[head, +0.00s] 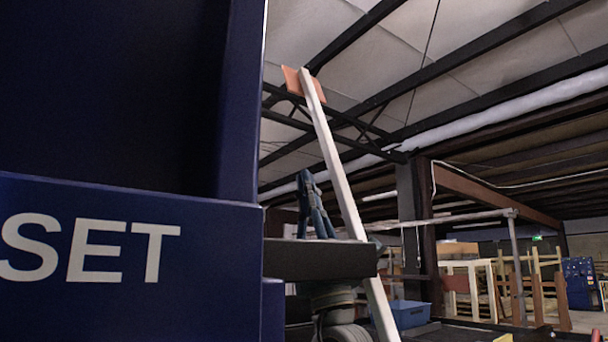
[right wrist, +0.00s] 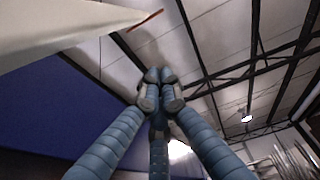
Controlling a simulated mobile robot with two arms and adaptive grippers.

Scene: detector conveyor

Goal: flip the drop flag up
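The drop flag is a long white arm (head: 337,170) with an orange plate (head: 291,81) at its upper end. In the head view it rises steeply, leaning to the left, with the plate at the top. In the right wrist view the white arm (right wrist: 60,30) crosses the upper left corner, and the orange plate shows as a thin strip (right wrist: 145,21). My right gripper (head: 306,177) points upward just left of the white arm in the head view. Its fingertips (right wrist: 159,88) meet with nothing visible between them. I cannot tell whether it touches the arm. My left gripper is out of view.
A dark blue housing marked "SET" (head: 120,290) fills the left side. A dark horizontal bar (head: 320,259) stands out from it, hiding part of my right wrist. A blue bin (head: 409,314) and wooden frames (head: 480,285) are farther back. The space above the gripper looks open.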

